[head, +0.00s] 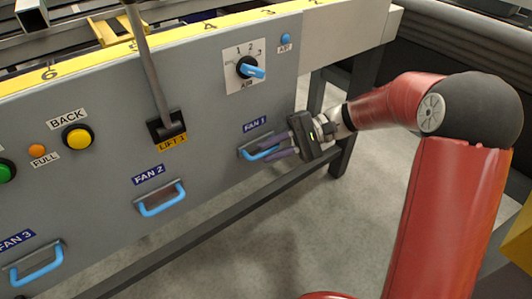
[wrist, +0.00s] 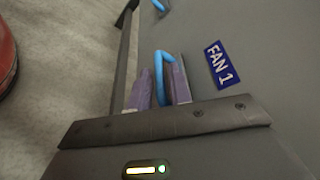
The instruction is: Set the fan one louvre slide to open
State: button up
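The fan one louvre slide has a blue handle (head: 262,153) under the blue FAN 1 label (head: 256,124), at the lower right of the grey panel. In the wrist view the blue handle (wrist: 161,72) runs between the two purple fingers of my gripper (wrist: 163,88). The fingers are on either side of the handle, with a small gap visible on at least one side. In the head view my gripper (head: 273,149) reaches the handle from the right. The fingers partly hide the slide, and its position marks cannot be read.
FAN 2 (head: 161,199) and FAN 3 (head: 37,265) have similar blue handles further left. Above are a blue AIR knob (head: 251,70), the LIFT 1 lever (head: 155,80) and a yellow BACK button (head: 77,137). A table leg (head: 346,150) stands behind my gripper.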

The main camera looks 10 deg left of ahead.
jog(key=shift+x, duration=0.9)
grip_shut()
jog(key=shift+d, duration=0.1)
